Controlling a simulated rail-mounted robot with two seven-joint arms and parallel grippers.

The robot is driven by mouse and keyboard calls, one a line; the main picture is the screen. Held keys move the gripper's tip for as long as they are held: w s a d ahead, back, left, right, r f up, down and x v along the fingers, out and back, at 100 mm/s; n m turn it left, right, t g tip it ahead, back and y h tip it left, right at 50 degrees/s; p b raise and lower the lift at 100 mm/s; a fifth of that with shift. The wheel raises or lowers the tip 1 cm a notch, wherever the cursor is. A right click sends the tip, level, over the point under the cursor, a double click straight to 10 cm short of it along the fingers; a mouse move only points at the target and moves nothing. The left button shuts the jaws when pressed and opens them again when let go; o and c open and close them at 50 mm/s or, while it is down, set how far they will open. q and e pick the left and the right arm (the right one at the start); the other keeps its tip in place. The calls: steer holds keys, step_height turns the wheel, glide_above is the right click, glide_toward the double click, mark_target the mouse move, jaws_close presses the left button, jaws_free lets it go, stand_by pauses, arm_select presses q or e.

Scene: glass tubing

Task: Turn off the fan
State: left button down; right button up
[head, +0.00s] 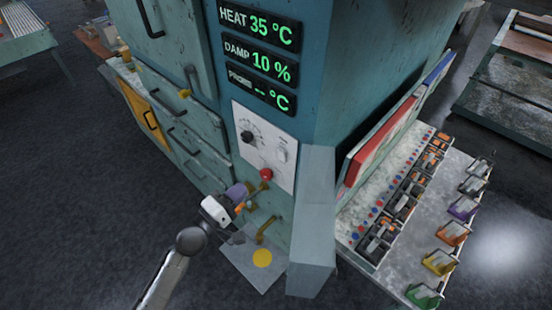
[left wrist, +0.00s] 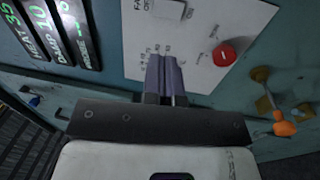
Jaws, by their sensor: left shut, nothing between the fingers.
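The white control panel (head: 262,140) is on the teal cabinet's front. It carries a black dial (head: 247,137), a pale fan switch (head: 281,154) and a red button (head: 266,175). In the left wrist view, the switch (left wrist: 170,9) is at the top edge, partly cut off, beside lettering that reads like "FAN" and "OFF". The red button (left wrist: 224,54) is right of my fingers. My left gripper (head: 243,190) is shut and empty, below the panel in the head view. Its purple-grey fingers (left wrist: 165,66) point at the panel and hide part of it. I cannot tell whether they touch it.
Brass valves (head: 266,228) and an orange handle (left wrist: 285,128) stick out near the gripper. Green-lit displays (head: 260,60) are above the panel. A grey post (head: 313,220) stands to its right. A bench with several coloured clamps (head: 440,220) is farther right. Open floor lies left.

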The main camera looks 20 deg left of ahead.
stand_by(0.4)
arm_select(q)
steer(key=p, duration=0.2)
glide_toward(281, 154)
steer(key=x, duration=0.5)
steer(key=shift+w+d+r, duration=0.2)
steer(key=shift+w+r, duration=0.05)
steer(key=shift+w, duration=0.1)
steer(key=shift+x, duration=0.85)
steer(key=shift+f, duration=0.1)
